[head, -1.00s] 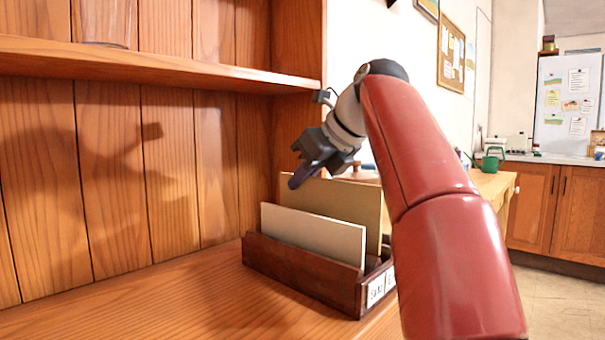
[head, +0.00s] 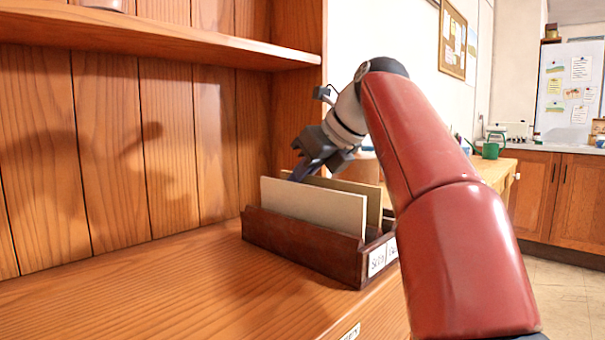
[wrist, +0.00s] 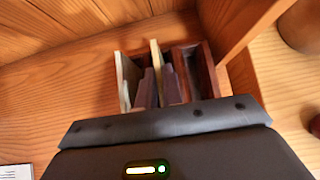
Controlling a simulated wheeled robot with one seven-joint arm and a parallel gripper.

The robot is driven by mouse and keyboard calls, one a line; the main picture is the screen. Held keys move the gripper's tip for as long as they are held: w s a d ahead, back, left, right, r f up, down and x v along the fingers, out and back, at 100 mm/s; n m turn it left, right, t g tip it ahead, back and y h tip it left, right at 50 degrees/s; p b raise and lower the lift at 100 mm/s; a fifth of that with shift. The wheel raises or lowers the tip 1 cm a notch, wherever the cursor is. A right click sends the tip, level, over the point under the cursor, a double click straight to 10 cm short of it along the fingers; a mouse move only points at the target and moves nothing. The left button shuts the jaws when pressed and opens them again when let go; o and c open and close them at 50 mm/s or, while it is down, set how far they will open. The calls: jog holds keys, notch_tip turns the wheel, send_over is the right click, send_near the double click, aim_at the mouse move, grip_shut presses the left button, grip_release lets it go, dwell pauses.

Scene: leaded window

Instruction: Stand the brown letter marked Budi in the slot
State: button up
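The brown letter (head: 345,187) stands upright, its lower part inside the dark wooden rack (head: 300,245), behind a paler cream letter (head: 312,208). My gripper (head: 303,170) is at the brown letter's top edge, partly hidden behind the cream letter. In the wrist view the two fingers (wrist: 159,90) are on either side of the brown letter (wrist: 156,60), shut on it. The cream letter (wrist: 123,85) is to their left. The rack's right compartment (wrist: 190,65) looks empty. Whether the brown letter touches the rack's floor is hidden.
The rack has small white name labels (head: 377,262) on its front end, partly covered by my arm. A wooden shelf board (head: 150,36) runs above. The wooden surface (head: 150,285) left of the rack is clear. A round brown object (wrist: 302,35) stands right of the rack.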

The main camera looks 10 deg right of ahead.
jog(key=o, duration=0.4)
jog(key=shift+o, duration=0.2)
jog(key=p+v, duration=0.3)
jog(key=v, duration=0.4)
jog(key=shift+s+d+r, duration=0.15)
jog(key=shift+s+r, duration=0.1)
jog(key=shift+s+d, duration=0.1)
